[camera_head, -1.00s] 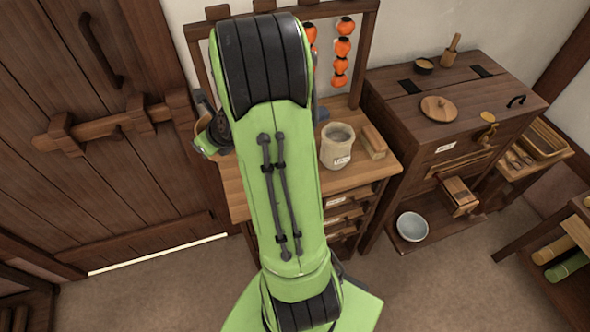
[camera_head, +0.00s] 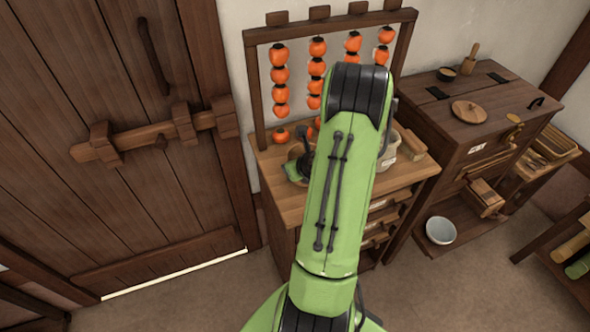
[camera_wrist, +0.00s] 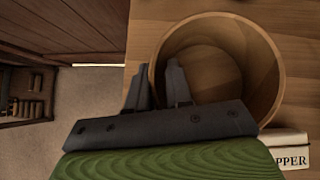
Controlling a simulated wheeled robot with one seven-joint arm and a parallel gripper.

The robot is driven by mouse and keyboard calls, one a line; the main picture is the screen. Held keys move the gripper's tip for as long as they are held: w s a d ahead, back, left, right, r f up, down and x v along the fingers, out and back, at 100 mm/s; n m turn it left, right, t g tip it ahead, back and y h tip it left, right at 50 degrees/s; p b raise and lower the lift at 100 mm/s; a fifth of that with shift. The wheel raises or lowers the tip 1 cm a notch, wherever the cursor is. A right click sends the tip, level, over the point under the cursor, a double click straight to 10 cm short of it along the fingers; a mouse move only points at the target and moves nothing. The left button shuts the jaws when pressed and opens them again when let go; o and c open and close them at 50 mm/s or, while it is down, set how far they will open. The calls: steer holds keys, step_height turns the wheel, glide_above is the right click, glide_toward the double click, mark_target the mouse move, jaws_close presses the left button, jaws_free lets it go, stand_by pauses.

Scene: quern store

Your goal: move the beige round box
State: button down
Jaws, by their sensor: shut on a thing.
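The beige round box (camera_wrist: 263,72) is an open, empty, wooden tub with a thin wall. It stands on the wooden top (camera_wrist: 143,30) in the wrist view, seen from above. My gripper (camera_wrist: 158,68) is shut on its left wall, with one finger inside the rim and one outside. In the head view the box (camera_head: 294,152) shows only in part at the left of the cabinet top, behind my gripper (camera_head: 302,168) and arm. I cannot tell whether its base touches the top.
Strings of orange persimmons (camera_head: 280,75) hang from a wooden frame behind. A pale crock (camera_head: 391,152) and a small wooden block (camera_head: 411,145) stand right of my arm. A dark chest (camera_head: 480,110) stands further right.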

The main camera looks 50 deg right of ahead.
steer(key=shift+d+f, duration=0.15)
steer(key=shift+f, duration=0.35)
steer(key=c, duration=1)
jaws_free()
steer(key=shift+c, duration=0.2)
